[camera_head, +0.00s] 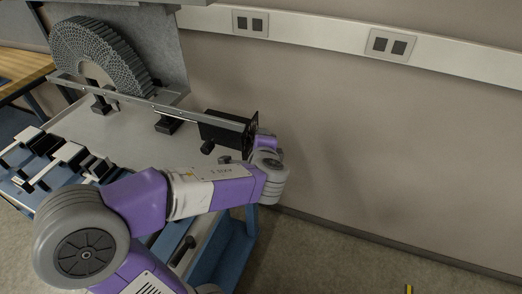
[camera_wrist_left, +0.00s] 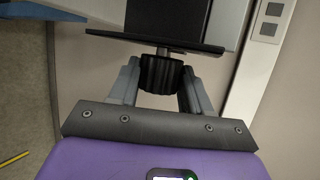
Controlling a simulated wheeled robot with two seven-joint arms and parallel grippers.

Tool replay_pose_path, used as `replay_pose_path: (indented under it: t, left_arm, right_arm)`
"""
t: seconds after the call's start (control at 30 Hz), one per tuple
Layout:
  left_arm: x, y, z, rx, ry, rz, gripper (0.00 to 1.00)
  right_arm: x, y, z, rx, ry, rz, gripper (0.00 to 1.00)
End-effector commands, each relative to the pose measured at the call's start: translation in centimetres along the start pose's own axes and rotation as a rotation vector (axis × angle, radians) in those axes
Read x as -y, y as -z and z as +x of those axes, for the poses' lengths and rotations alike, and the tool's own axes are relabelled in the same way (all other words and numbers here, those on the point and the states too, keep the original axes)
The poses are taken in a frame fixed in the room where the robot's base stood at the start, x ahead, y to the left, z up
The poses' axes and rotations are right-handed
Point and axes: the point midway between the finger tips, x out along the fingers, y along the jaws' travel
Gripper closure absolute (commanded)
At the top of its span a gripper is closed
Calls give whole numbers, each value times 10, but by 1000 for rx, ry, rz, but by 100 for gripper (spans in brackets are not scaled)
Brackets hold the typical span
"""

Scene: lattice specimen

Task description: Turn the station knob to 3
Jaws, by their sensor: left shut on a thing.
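The station is a black box (camera_head: 222,130) at the right end of the grey bench, with a black plate on its right end. The wrist view shows this plate (camera_wrist_left: 125,38) edge-on, with a dark ribbed knob (camera_wrist_left: 159,73) standing out from it on a short shaft. My left gripper (camera_wrist_left: 159,82) has a grey finger on each side of the knob and is shut on it. In the head view my left wrist hides the knob and most of the fingers. No dial number or pointer can be read. My right gripper is not in view.
A grey honeycomb arch (camera_head: 98,52) stands at the bench's back left, behind a metal rail. Several black and grey clamp-like parts (camera_head: 72,154) lie at the front left. A wall with sockets (camera_head: 390,44) is close behind. The floor at right is mostly clear.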

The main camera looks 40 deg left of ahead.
Motion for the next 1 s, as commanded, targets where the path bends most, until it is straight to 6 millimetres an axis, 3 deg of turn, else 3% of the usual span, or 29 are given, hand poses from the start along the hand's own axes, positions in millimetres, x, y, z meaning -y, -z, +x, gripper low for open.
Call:
replay_pose_path:
  t: [0.87, 0.9, 1.0]
  left_arm:
    - [-2, 0, 0, 1, 106, -44, 82]
    - [-2, 0, 0, 1, 106, -44, 49]
    - [-2, 0, 0, 1, 106, -44, 34]
  right_arm:
    - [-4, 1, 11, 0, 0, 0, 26]
    - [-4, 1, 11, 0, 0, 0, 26]
    - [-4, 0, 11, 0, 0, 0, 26]
